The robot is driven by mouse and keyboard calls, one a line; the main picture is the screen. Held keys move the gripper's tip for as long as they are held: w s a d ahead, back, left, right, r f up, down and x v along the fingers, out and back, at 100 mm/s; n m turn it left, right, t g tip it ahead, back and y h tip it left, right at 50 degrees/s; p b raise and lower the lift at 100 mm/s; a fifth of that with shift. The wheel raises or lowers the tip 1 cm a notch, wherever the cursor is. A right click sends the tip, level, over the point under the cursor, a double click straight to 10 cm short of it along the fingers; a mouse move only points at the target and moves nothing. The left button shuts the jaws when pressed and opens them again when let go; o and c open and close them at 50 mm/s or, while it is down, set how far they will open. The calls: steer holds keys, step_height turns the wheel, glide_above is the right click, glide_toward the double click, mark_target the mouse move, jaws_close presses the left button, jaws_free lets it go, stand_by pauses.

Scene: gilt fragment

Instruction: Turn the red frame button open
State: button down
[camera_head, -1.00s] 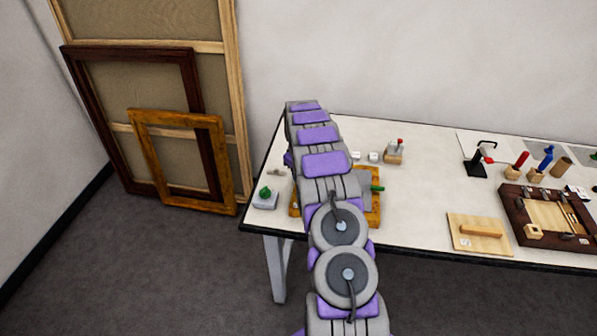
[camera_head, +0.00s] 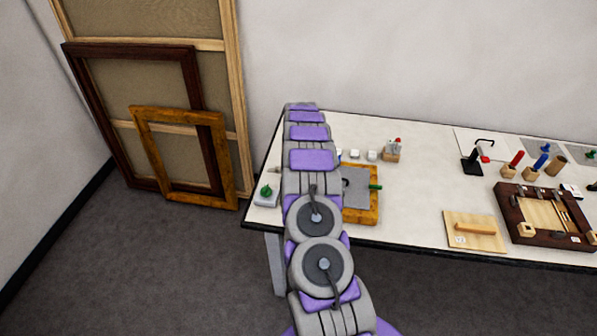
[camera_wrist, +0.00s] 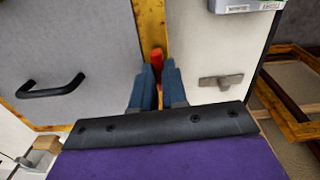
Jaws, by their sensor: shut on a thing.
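The red frame button (camera_wrist: 157,60) shows in the wrist view as a red tip between the two blue-grey fingers of my gripper (camera_wrist: 158,88). My gripper is shut on it, at the edge of the gilt frame (camera_wrist: 152,25). Its lower part is hidden by the fingers. A grey panel (camera_wrist: 95,45) with a black handle (camera_wrist: 50,88) fills the frame. In the head view the gilt frame (camera_head: 362,216) lies on the table, with a green button (camera_head: 375,187) on its right side. My arm hides the frame's left part and my gripper there.
A metal latch-like piece (camera_wrist: 220,81) lies beside the frame. A block with a green knob (camera_head: 267,192) stands at the table's left end. A wooden board with a handle (camera_head: 475,232) and a dark tray (camera_head: 508,215) are at right. Empty frames (camera_head: 187,195) lean on the wall.

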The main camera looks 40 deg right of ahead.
steer(key=shift+w+m, duration=0.1)
steer(key=shift+m, duration=0.3)
steer(key=c, duration=1.2)
jaws_free()
steer(key=shift+d, duration=0.1)
steer(key=shift+o, duration=0.2)
step_height(320, 180, up, 17)
steer(key=p, duration=0.1)
steer(key=shift+r, duration=0.1)
